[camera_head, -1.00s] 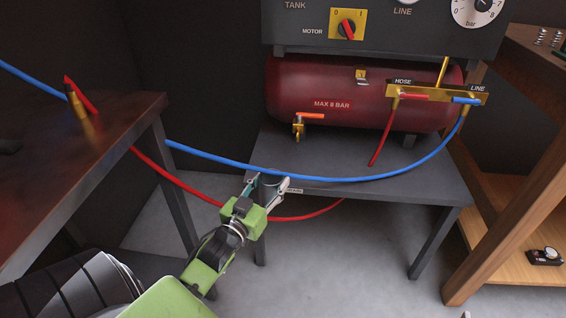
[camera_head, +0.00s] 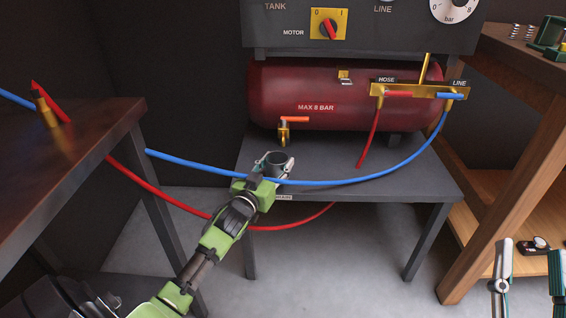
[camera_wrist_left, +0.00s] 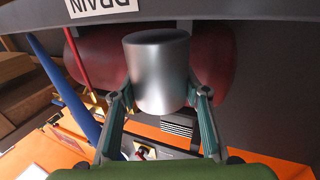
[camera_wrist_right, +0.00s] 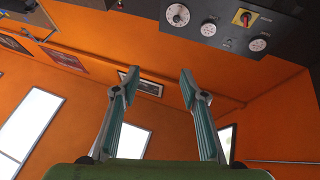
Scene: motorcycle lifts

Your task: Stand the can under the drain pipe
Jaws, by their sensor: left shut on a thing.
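The can (camera_head: 279,160) is a small grey metal cylinder with an open top. My left gripper (camera_head: 268,172) is shut on its sides and holds it upright near the front of the grey stand; the can also fills the middle of the left wrist view (camera_wrist_left: 157,72). The drain pipe (camera_head: 284,134) is brass with a red lever, under the left end of the red tank. The can is in front of and lower than the pipe's mouth. I cannot tell whether the can touches the stand. My right gripper (camera_head: 529,262) is open and empty at the lower right.
A red hose (camera_head: 290,227) hangs lower. The stand's top (camera_head: 370,170) is clear to the right of the can. A dark table (camera_head: 70,150) is at left, a wooden bench (camera_head: 505,180) at right.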

